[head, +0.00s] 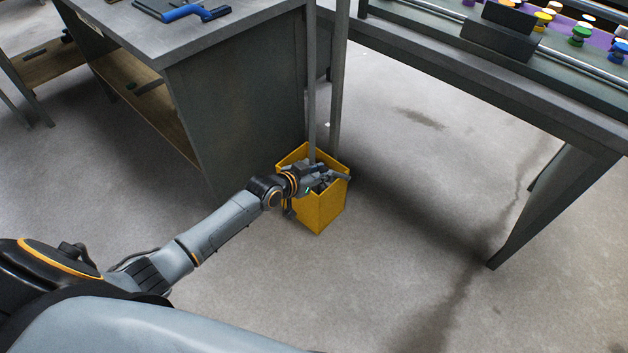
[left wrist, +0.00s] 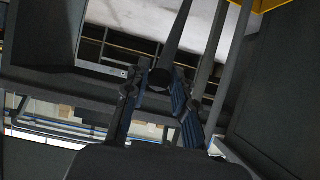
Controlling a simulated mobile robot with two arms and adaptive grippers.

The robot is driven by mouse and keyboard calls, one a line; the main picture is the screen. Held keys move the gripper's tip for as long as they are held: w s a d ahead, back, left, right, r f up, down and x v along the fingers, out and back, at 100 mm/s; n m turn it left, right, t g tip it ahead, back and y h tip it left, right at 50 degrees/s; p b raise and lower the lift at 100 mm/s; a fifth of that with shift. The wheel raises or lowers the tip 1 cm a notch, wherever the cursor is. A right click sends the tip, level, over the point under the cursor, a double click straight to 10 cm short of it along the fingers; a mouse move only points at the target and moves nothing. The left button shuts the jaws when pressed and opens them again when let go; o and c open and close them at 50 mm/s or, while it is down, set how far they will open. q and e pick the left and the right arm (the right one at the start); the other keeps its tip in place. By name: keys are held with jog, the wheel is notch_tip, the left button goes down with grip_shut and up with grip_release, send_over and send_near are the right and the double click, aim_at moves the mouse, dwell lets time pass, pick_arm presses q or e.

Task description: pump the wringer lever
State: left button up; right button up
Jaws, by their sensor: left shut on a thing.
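A yellow bucket (head: 322,212) stands on the floor beside the grey workbench, with grey wringer parts (head: 325,184) inside its top. My left gripper (head: 322,173) reaches over the bucket's rim from the left. In the left wrist view, my left gripper (left wrist: 158,82) has its two fingers on either side of the round end of a dark bar (left wrist: 177,35), which looks like the wringer lever. It is shut on this bar. In the head view the arm and gripper hide part of the wringer. My right gripper is not in view.
A grey workbench (head: 235,110) stands close behind and left of the bucket. Thin upright poles (head: 338,80) rise close behind it. A table (head: 470,70) with coloured knobs is at upper right. The floor (head: 400,235) right of the bucket is clear.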

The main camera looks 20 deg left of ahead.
pick_arm(q)
jog(key=w+d+r, duration=0.2)
jog(key=w+r, duration=0.3)
jog(key=w, duration=0.2)
jog(key=shift+w+d, duration=0.15)
jog(key=shift+d, duration=0.05)
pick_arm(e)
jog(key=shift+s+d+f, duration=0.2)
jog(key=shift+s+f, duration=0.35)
pick_arm(q)
jog(key=s+a+f, duration=0.3)
jog(key=s+f, duration=0.5)
jog(key=s, duration=0.3)
jog(key=shift+s+a+f+p, duration=0.15)
jog(key=shift+a+f+p, duration=0.15)
jog(key=shift+a, duration=0.1)
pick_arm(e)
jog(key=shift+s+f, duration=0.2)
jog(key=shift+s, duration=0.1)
